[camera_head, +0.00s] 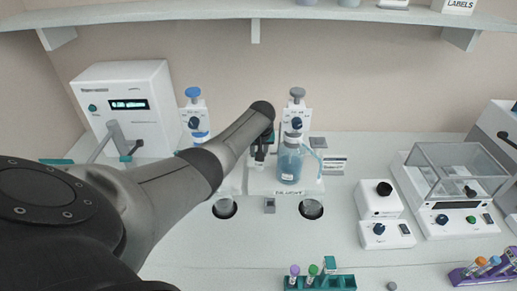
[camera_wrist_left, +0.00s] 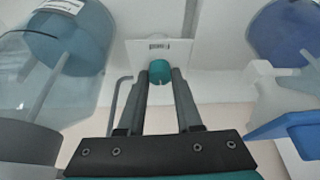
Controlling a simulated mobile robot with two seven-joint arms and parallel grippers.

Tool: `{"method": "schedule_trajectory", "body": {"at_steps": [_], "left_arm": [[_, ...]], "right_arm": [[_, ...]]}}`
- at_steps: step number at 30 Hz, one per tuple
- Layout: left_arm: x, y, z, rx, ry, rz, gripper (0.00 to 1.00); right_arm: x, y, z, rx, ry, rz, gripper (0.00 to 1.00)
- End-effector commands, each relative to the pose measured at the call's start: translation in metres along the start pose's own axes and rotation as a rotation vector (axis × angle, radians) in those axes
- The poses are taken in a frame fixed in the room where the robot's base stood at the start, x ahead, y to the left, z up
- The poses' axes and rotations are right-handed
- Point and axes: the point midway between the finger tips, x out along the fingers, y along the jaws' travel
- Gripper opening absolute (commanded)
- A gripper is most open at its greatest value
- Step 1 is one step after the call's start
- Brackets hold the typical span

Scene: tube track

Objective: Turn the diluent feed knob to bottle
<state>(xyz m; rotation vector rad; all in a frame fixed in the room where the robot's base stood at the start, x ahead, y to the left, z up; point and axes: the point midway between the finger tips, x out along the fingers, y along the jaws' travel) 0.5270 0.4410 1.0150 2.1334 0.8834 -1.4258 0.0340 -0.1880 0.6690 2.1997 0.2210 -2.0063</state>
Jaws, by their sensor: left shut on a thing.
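The diluent dispenser (camera_head: 296,123) has a grey top, a dark blue dial and a bottle of blue liquid (camera_head: 290,165) below, above a label reading diluent. My left gripper (camera_head: 260,157) is just left of this bottle, at the end of my arm coming in from the left. In the left wrist view its two fingers (camera_wrist_left: 161,76) are shut on a small round teal knob (camera_wrist_left: 160,70). The knob sits in front of a white plate with a small label (camera_wrist_left: 172,45). In the head view the knob is hidden by my arm and gripper. My right gripper is not in view.
A blue-topped dispenser (camera_head: 193,112) stands left of my forearm, its lower part hidden. A white instrument (camera_head: 127,105) is at the back left. A small knobbed box (camera_head: 379,200) and a clear-lidded balance (camera_head: 455,180) stand right. A teal tube rack (camera_head: 320,282) is at the front.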

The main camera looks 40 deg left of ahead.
Motion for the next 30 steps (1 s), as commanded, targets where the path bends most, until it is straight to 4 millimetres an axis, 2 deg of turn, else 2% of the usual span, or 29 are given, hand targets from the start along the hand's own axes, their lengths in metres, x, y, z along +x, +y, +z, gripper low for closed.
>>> {"method": "schedule_trajectory", "body": {"at_steps": [12,26,27,30], "left_arm": [[0.0005,0.0015,0.0005,-0.16,-0.002,-0.065,0.0],[0.0004,0.0014,0.0003,-0.174,-0.002,-0.071,0.0],[0.0004,0.0014,0.0002,-0.174,-0.002,-0.071,0.36],[0.0003,0.0013,0.0002,-0.174,-0.001,-0.071,0.47]], "right_arm": [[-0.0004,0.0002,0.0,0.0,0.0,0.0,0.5],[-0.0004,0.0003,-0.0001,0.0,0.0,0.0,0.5],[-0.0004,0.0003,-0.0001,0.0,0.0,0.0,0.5],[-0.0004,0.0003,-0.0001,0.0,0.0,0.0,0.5]]}}
